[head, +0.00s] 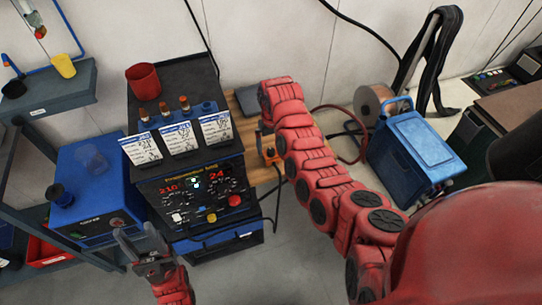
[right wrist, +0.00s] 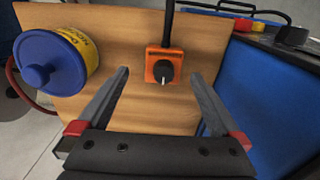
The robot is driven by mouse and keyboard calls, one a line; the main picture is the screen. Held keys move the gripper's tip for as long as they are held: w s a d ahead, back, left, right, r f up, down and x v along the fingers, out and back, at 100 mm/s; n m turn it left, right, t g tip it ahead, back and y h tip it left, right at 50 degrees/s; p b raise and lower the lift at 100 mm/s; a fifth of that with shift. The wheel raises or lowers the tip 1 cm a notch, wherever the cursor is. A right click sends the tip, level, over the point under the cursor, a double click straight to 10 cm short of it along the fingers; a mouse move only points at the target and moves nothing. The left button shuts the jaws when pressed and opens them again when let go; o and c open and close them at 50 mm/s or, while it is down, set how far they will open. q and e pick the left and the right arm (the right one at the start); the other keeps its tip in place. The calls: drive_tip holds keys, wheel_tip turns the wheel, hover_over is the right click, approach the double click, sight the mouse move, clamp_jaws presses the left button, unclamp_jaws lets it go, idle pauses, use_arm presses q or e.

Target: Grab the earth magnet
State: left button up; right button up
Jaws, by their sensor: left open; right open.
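The earth magnet (right wrist: 164,69) is an orange block with a black round knob and a dark cable, on a wooden board. In the head view its orange body (head: 271,153) shows small beside my right forearm. My right gripper (right wrist: 160,75) is open; in the right wrist view the magnet appears between and just beyond its fingertips, with clear space on both sides. I cannot tell the remaining distance. In the head view the right gripper is mostly hidden by its own arm. My left gripper (head: 135,236) is open and empty, low at the left, before the welding machine.
The welding machine (head: 205,200) with labelled cards stands left of the wooden board (right wrist: 125,27); its blue side (right wrist: 265,95) is close to a right fingertip. A blue case (head: 413,150) stands right.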

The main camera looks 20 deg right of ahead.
sight(271, 150)
drive_tip(key=f, duration=0.1)
drive_tip(key=f+p, duration=0.1)
drive_tip(key=f, duration=0.1)
drive_tip(key=shift+a, duration=0.3)
drive_tip(key=shift+f, duration=0.7)
drive_tip(key=shift+c, duration=0.2)
clamp_jaws()
